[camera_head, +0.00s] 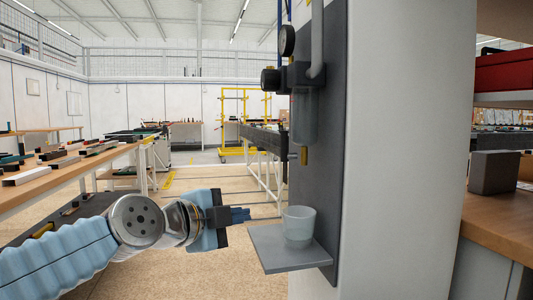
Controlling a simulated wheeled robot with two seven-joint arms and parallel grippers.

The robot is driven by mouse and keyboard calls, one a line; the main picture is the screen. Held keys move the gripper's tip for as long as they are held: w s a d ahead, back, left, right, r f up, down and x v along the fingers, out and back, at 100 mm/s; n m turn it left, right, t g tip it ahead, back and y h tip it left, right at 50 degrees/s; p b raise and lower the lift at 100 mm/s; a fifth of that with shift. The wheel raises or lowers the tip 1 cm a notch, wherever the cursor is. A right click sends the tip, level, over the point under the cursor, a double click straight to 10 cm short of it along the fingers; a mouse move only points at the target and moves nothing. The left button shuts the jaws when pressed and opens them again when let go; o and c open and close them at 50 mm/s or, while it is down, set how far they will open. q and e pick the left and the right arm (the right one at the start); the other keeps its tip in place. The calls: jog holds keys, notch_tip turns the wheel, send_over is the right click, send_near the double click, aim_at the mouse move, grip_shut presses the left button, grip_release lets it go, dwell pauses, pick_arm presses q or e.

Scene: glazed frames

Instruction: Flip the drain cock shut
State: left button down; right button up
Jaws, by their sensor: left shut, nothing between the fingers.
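The drain cock (304,155) is a small brass-yellow piece below the grey filter bowl (303,117) on the dark wall panel. Its yellow part points downward. My left gripper (246,214) comes in from the left, lower than the cock and to its left. Its dark fingers are shut and empty, apart from the cock and left of a pale cup (299,227). The cup stands upright on a grey shelf (290,256) below the cock. What is inside the cup is hidden. My right gripper is not in view.
A dark panel (332,130) on a pale column carries a gauge (287,41) and pipes above the bowl. A wooden bench with a dark box (494,172) is at right. Another bench with several bars is at left. Air left of the cock is clear.

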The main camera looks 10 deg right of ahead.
pick_arm(q)
jog(key=s+a+r+m+h, duration=0.1)
jog(key=s+r+m+h, duration=0.2)
jog(key=s+r, duration=0.7)
notch_tip(320, 180, up, 4)
jog(key=shift+a+f+m, duration=0.1)
jog(key=shift+a+m, duration=0.1)
jog(key=shift+m, duration=0.9)
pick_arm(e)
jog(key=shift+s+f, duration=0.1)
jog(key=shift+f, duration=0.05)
pick_arm(q)
jog(key=shift+d, duration=0.1)
